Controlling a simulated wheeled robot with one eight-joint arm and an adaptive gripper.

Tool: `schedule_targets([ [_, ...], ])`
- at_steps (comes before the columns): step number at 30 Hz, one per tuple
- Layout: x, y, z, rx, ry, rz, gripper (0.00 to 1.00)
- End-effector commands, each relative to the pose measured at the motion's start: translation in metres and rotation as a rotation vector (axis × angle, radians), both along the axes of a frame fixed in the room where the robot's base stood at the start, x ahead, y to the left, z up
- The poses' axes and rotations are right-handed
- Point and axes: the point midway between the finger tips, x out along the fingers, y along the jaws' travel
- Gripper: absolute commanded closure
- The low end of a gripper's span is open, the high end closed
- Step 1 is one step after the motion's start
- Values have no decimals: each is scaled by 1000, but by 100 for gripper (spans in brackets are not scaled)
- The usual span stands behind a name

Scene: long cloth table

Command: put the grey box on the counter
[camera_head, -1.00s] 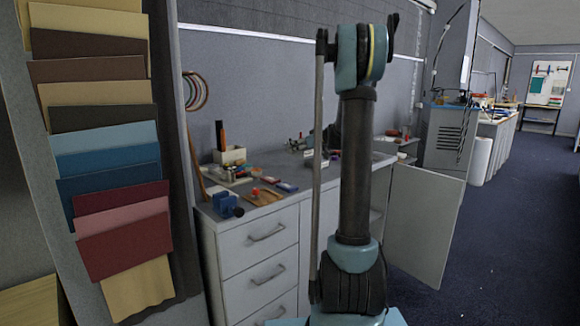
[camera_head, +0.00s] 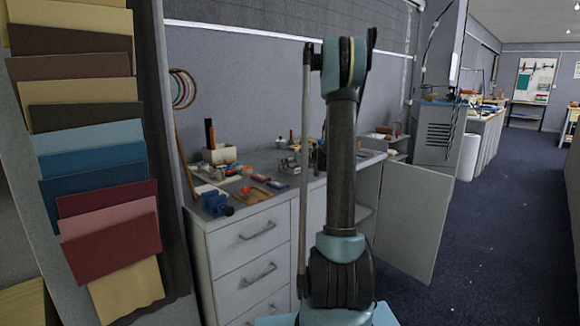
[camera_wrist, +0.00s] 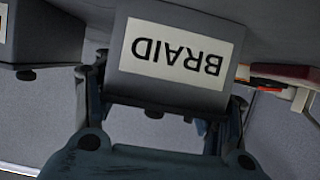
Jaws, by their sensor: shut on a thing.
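In the wrist view a grey box (camera_wrist: 208,28) with a white label reading BRAID, upside down in the picture, sits between the fingers of my gripper (camera_wrist: 163,105). The gripper is shut on it. In the head view my arm stands upright in the middle, and neither the gripper nor the held box shows there. A grey counter (camera_head: 265,160) with drawers stands behind the arm, with tools and small parts on its top.
Another dark grey box (camera_wrist: 45,38) is at the wrist view's upper left. Red and dark items (camera_wrist: 285,75) show at its right. A board of colour swatches (camera_head: 95,150) stands close on the left. An open cabinet door (camera_head: 412,215) juts out right of my arm; blue carpet (camera_head: 490,240) beyond is clear.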

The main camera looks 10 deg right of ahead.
Motion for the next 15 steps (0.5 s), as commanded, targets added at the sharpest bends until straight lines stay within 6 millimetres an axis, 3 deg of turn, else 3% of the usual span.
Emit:
schedule_targets([
  [5, -1, 0, -3, -3, 3, 3, 100],
  [6, -2, 0, -3, -4, 3, 3, 29],
  [8, -2, 1, -3, -5, 3, 3, 15],
  [15, -1, 0, -2, -3, 3, 3, 15],
])
